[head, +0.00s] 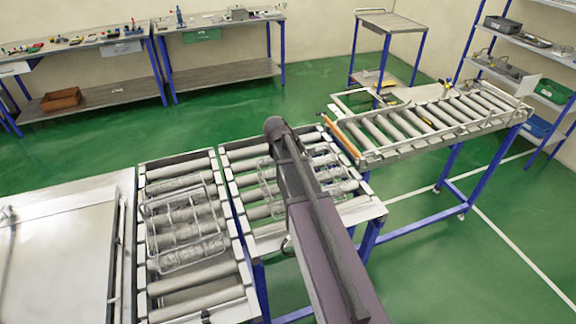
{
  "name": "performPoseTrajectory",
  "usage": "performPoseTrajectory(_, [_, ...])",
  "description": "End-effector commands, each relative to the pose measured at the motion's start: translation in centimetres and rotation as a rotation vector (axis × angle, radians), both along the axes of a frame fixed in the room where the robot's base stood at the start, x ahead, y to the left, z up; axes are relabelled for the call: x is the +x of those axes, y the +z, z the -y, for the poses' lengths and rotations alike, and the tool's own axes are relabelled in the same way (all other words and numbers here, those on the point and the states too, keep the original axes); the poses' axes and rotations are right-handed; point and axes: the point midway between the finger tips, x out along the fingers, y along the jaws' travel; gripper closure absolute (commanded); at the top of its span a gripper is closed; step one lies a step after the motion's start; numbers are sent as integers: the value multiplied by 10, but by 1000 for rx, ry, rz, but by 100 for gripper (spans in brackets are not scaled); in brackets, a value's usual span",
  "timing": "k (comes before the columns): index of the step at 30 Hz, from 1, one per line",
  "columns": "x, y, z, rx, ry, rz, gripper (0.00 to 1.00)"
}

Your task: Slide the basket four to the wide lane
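A wire basket (183,226) lies on the left roller lane (168,286). A second wire basket (268,187) lies on the middle roller lane (250,165), partly hidden behind my dark arm. I see no number on either basket, so I cannot tell which is basket four. A roller conveyor (425,118) on blue legs stands at the right, with no basket visible on it. I cannot tell which lane is the wide one. My arm reaches over the middle lane. My gripper does not show.
A flat metal table (60,255) adjoins the left lane. An orange bar (341,137) lies at the near-left end of the right conveyor. Workbenches (85,50) stand at the back and shelves (520,60) at the right. Green floor (450,245) is free at the lower right.

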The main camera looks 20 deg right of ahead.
Motion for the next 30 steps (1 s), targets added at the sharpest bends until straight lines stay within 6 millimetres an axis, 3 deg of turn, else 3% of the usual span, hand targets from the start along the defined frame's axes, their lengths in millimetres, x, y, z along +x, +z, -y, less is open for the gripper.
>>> performPoseTrajectory(30, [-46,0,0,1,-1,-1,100])
